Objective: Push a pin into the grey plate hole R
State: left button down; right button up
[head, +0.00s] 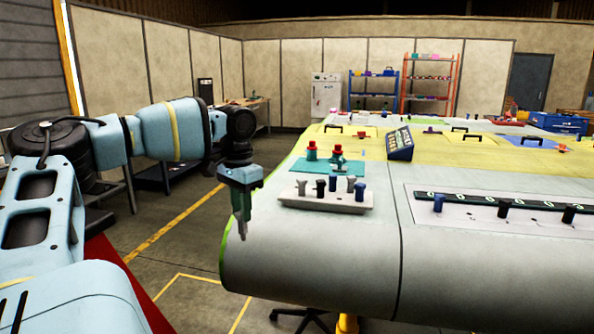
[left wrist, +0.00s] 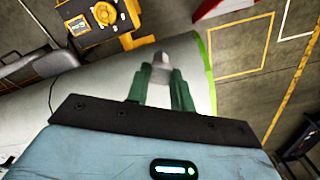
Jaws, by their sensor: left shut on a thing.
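My left gripper (head: 241,222) points down beside the rounded left edge of the wing. In the left wrist view its green fingers (left wrist: 162,82) are shut on a small grey pin (left wrist: 160,59), seen partly between them. The grey plate (head: 470,217) lies on the wing at the right, with a dark labelled strip along its back. A blue pin (head: 438,203) and dark pins (head: 503,208) stand in it; hole R cannot be made out. A pale block (head: 345,203) nearer the gripper holds several grey, black and blue pins. My right gripper is out of view.
Red-topped pieces (head: 311,151) on a green mat stand behind the pale block. A blue display box (head: 400,145) stands farther back. The wing surface (head: 320,250) in front of the block is clear. Bare floor lies left of the wing.

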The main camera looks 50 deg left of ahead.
pick_arm(q)
jog(key=s+d+f+n+p, duration=0.1)
jog(key=s+d+f+p, duration=0.15)
jog(key=d+f, duration=1.15)
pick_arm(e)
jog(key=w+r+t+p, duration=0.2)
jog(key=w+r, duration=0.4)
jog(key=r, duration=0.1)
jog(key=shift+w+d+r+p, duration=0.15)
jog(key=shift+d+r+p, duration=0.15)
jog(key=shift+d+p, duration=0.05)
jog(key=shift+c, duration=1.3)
pick_arm(q)
jog(key=w+d+r+m, duration=0.1)
jog(key=w+d, duration=0.1)
jog(key=d, duration=1.1)
jog(key=w+d+m, duration=0.2)
jog(key=d, duration=1)
jog(key=shift+d+r, duration=0.35)
jog(key=shift+d, duration=0.05)
